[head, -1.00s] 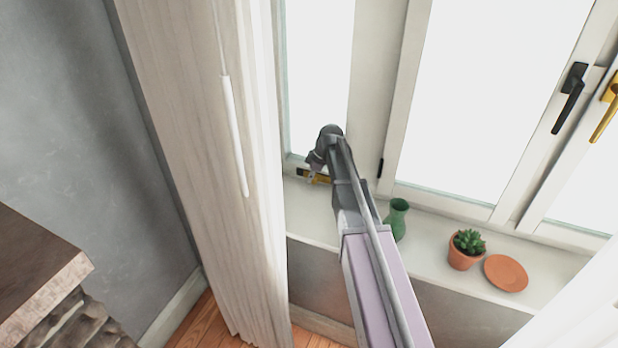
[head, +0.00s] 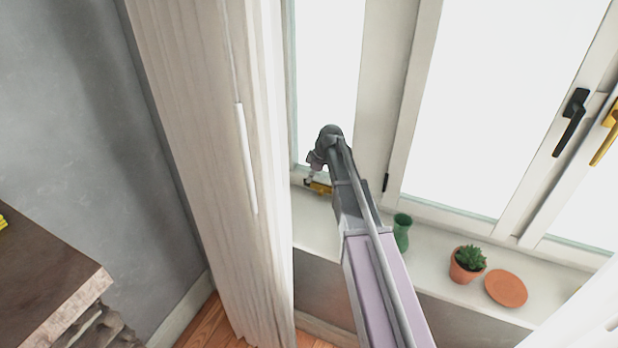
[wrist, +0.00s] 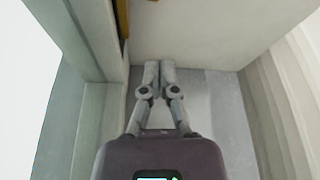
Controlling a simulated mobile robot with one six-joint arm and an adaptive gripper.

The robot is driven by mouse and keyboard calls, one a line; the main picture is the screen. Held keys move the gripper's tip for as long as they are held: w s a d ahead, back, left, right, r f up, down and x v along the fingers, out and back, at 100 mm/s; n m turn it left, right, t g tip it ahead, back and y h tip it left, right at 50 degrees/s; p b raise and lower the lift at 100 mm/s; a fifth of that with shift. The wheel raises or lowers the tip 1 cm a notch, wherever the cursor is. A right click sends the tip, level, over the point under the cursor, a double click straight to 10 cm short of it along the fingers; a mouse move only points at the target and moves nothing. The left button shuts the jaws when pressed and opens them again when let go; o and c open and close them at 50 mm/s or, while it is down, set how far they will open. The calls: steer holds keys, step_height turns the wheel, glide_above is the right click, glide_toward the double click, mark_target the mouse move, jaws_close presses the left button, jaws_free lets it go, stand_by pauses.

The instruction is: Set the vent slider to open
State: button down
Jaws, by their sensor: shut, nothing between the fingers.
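A small yellow fitting, apparently the vent slider (head: 318,187), sits on the bottom rail of the left window, just above the sill. It is partly hidden by my wrist in the head view, and its setting cannot be read. In the wrist view a strip of yellow (wrist: 122,18) shows at the top, on the white frame, left of and beyond the fingertips. My gripper (wrist: 159,68) is shut and empty, fingers together, over the pale surface beside the frame. In the head view my arm's end covers most of the gripper.
The white sill (head: 440,262) carries a green vase (head: 402,231), a potted succulent (head: 467,264) and a terracotta saucer (head: 506,288), right of my arm. Window handles, black (head: 571,120) and yellow (head: 607,130), are at right.

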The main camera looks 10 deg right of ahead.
mark_target(320, 191)
steer(key=shift+p+v, duration=2.3)
steer(key=shift+v, duration=0.45)
steer(key=c, duration=0.5)
jaws_free()
steer(key=shift+c, duration=0.2)
steer(key=r+m+h+p, duration=0.1)
steer(key=m, duration=0.5)
steer(key=d+r+m+g+h+p, duration=0.1)
steer(key=m, duration=0.6)
steer(key=r+m+h+p, duration=0.1)
steer(key=m+p, duration=0.1)
steer(key=m, duration=0.5)
steer(key=shift+s+d+g+h, duration=0.3)
steer(key=shift+f, duration=0.1)
step_height(320, 191, down, 13)
steer(key=b, duration=1.3)
steer(key=shift+f+b, duration=0.25)
steer(key=shift+b, duration=0.05)
